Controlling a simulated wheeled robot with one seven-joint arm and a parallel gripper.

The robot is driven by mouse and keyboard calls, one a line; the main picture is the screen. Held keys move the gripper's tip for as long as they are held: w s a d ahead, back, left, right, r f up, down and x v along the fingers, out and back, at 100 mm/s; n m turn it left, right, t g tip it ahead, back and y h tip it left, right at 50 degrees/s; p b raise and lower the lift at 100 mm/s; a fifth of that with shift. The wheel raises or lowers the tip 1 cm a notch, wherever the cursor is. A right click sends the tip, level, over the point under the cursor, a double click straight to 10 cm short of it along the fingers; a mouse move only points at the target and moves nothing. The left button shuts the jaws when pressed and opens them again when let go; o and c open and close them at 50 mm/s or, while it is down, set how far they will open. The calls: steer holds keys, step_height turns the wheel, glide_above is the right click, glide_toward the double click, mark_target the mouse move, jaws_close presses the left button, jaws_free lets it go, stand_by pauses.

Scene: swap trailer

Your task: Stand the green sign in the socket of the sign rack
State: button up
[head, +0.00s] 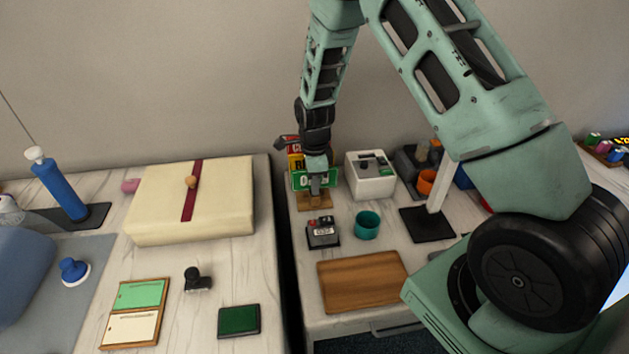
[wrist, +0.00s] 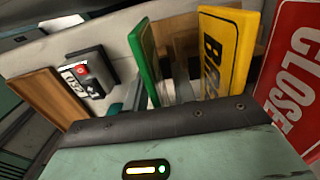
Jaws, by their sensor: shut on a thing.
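The green sign (head: 301,181) with white lettering is upright at the wooden sign rack (head: 310,205), in front of a yellow sign (head: 294,162) and a red sign (head: 293,146). My gripper (head: 316,184) points down and is shut on the green sign. In the wrist view the green sign (wrist: 145,60) shows nearly edge-on between my fingers, slightly tilted in the picture. The yellow sign (wrist: 226,52) and the red sign (wrist: 292,80) stand to its right, apart from it. The sign's lower edge and the socket are hidden, so I cannot tell whether it is seated.
A stamp-like device (head: 322,232), a teal cup (head: 367,225) and a wooden tray (head: 362,280) lie nearer on the same table. A white box (head: 370,180) stands right of the rack. A dark gap separates the left table with its cream parcel (head: 215,205).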

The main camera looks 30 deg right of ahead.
steer(key=shift+s+f, duration=0.25)
steer(key=shift+f, duration=0.05)
